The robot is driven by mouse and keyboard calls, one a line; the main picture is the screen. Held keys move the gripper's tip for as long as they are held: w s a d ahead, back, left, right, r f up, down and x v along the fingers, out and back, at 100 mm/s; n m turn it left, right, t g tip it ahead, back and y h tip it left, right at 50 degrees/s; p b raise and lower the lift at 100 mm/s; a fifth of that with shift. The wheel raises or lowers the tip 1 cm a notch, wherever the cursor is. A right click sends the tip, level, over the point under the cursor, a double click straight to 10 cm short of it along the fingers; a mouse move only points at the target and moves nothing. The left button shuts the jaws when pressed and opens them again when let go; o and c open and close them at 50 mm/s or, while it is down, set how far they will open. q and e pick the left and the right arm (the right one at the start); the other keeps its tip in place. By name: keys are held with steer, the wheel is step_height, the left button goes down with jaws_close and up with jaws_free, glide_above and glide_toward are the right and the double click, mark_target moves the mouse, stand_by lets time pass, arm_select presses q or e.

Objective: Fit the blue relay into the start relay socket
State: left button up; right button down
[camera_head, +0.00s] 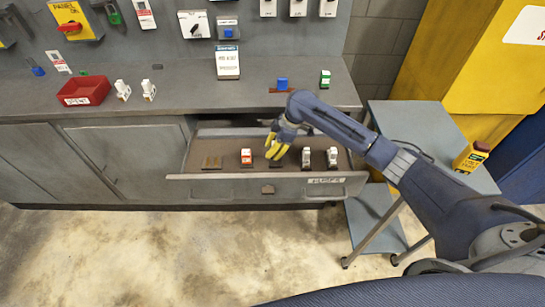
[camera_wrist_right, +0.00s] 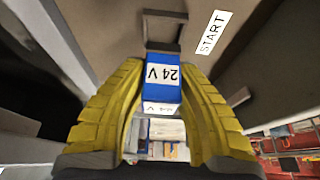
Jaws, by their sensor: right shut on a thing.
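My right gripper (camera_head: 275,147) reaches down over the open drawer in the head view. In the head view the held relay and the START label cannot be made out. My left gripper is not in view.
The drawer (camera_head: 250,177) holds a brown socket (camera_head: 212,162), a red-and-white relay (camera_head: 246,157) and two white relays (camera_head: 306,157) (camera_head: 332,157). Another blue block (camera_head: 282,83) sits on the bench. A red bin (camera_head: 84,91) stands at left, a grey cart (camera_head: 425,125) at right.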

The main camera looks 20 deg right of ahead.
mark_target(273, 163)
steer(key=shift+f, duration=2)
steer(key=shift+f, duration=0.3)
steer(key=c, duration=1.1)
jaws_free()
steer(key=shift+s+f, duration=0.1)
steer(key=shift+f, duration=0.05)
steer(key=shift+r, duration=0.3)
steer(key=v, duration=1.2)
steer(key=shift+r, duration=0.15)
